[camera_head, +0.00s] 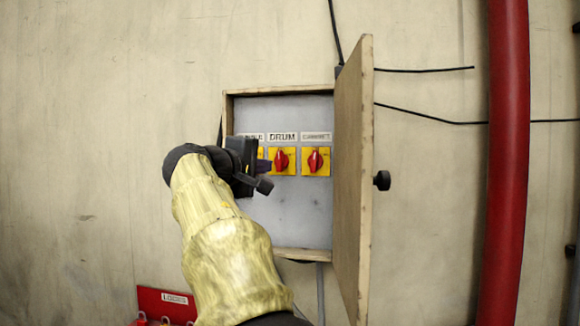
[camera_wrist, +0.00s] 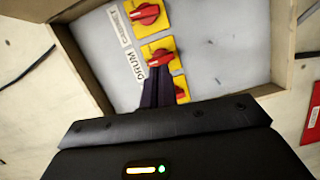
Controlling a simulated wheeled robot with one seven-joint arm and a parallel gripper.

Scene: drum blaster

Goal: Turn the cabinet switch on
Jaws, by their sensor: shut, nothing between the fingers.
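The cabinet switch (camera_head: 315,160) is a red knob on a yellow plate, under a label that reads like "CABINET", at the right of the row in the open wall box. It also shows at the top of the wrist view (camera_wrist: 146,14), its knob apart from my gripper. The drum switch (camera_head: 281,160) is just left of it, and shows in the wrist view (camera_wrist: 160,54). My gripper (camera_head: 266,165) is shut and empty, with its fingertips (camera_wrist: 158,72) close to the drum switch; I cannot tell if they touch. My gripper mostly hides a third switch (camera_wrist: 181,88).
The wooden box door (camera_head: 352,190) stands open on the right, with a black knob (camera_head: 381,180). A thick red pipe (camera_head: 507,150) runs down the wall further right. A red "LOCKS" box (camera_head: 165,303) is at lower left. The lower panel inside the box is clear.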

